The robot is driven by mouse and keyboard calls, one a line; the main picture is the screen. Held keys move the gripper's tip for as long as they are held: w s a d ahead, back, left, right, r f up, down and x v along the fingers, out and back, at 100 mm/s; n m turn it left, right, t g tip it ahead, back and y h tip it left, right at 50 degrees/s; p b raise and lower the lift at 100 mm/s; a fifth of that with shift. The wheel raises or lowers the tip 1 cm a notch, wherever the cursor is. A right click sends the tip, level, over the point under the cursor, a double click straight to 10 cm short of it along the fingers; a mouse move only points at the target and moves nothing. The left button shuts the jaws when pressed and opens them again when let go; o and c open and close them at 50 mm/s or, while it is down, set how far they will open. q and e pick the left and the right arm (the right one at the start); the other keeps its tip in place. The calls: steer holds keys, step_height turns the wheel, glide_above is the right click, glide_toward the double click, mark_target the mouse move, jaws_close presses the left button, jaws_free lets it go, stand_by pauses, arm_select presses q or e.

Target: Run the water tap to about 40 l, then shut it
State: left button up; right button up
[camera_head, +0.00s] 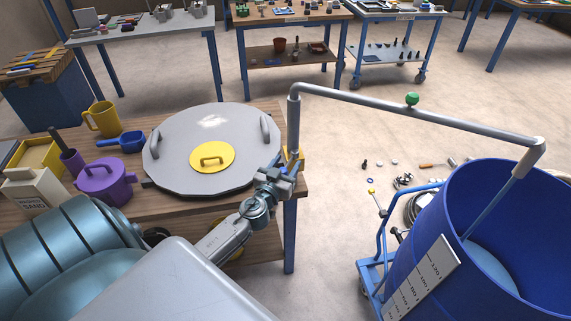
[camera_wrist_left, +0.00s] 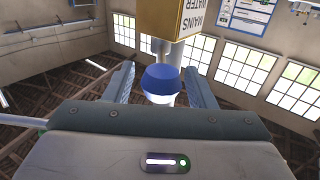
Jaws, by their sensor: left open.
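My left gripper (camera_head: 277,178) is at the base of the tap's standpipe, by the table's right edge. In the left wrist view its open fingers stand either side of a blue knob (camera_wrist_left: 161,80) under a yellow box (camera_wrist_left: 180,18) marked MAINS WATER. The grey pipe (camera_head: 350,97) runs right to a spout (camera_head: 526,162) over a blue drum (camera_head: 425,235). A thin pale-blue stream (camera_head: 487,213) runs from the spout to the water (camera_head: 490,262) in the drum. A white scale plate (camera_head: 422,279) is on the drum's side; its marks are too small to read.
A grey lid (camera_head: 178,130) with a yellow hatch (camera_head: 212,158) lies on the wooden table. A purple pot (camera_head: 105,185), a yellow mug (camera_head: 102,119) and a blue scoop (camera_head: 131,140) stand left of it. Small items lie on the floor.

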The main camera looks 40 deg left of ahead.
arm_select(q)
jaws_close()
steer(key=shift+d, duration=0.1)
steer(key=shift+d+f+n+y+b, duration=0.15)
steer(key=shift+d+n+y+b, duration=0.2)
steer(key=shift+y+b, duration=0.3)
steer(key=shift+w+d+n+g+y+b, duration=0.45)
steer(key=shift+n+g+y+b, duration=0.75)
steer(key=shift+b, duration=1.1)
steer(key=shift+w+d+n+g+y+b, duration=0.3)
steer(key=shift+d+n+g+y+b, duration=0.4)
steer(key=shift+y+b, duration=1.25)
steer(key=shift+w+d+n+g+y+b, duration=0.4)
steer(key=shift+n+g+y+b, duration=0.75)
steer(key=shift+b, duration=1.55)
steer(key=shift+r+h, duration=0.2)
steer(key=shift+h, duration=0.05)
